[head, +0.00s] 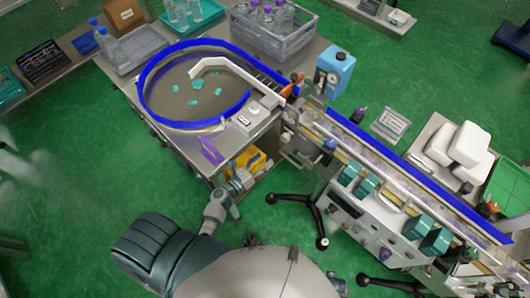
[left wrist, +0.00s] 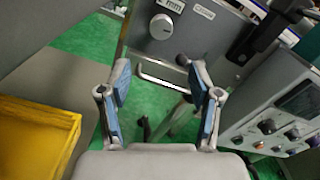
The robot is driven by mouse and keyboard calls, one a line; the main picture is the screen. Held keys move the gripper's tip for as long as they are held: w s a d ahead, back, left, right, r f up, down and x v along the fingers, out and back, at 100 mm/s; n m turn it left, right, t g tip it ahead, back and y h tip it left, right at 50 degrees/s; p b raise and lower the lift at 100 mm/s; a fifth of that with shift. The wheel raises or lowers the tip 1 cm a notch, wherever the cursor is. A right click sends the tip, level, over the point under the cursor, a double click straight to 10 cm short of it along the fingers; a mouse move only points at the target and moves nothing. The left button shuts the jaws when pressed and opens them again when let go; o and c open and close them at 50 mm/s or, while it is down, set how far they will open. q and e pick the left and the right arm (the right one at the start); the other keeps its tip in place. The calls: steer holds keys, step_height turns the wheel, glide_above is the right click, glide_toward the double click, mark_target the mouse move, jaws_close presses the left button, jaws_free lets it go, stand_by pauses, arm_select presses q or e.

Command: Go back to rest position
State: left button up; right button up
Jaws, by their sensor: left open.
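My left gripper (head: 243,180) is beside the table's front right corner in the head view, next to a yellow bin (head: 251,160). In the left wrist view my left gripper (left wrist: 160,76) is open, with its two blue-padded fingers apart and nothing between them. Past the fingers are green floor and a grey panel with a round knob (left wrist: 161,27).
A round feeder with a blue rim (head: 146,105) stands on the table, holding several teal pieces. A conveyor machine (head: 400,185) is at the right, with black feet (head: 322,242) on the floor. The yellow bin (left wrist: 35,140) is close left of the gripper. Green floor is clear at the left.

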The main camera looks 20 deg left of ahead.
arm_select(q)
steer(key=s+d+f+m+g, duration=0.3)
steer(key=s+f+m+g, duration=0.3)
steer(key=f+m, duration=0.5)
steer(key=s+d+f+m+g, duration=0.35)
steer(key=s+f+m, duration=0.45)
steer(key=f+m, duration=0.3)
steer(key=s+a+f+m+g+y, duration=0.6)
steer(key=s+f+m, duration=0.4)
steer(key=s+m, duration=0.3)
steer(key=a+m, duration=0.1)
steer(key=m, duration=0.2)
steer(key=shift+s+a+f, duration=0.2)
steer(key=shift+a+f, duration=0.1)
steer(key=shift+a, duration=0.1)
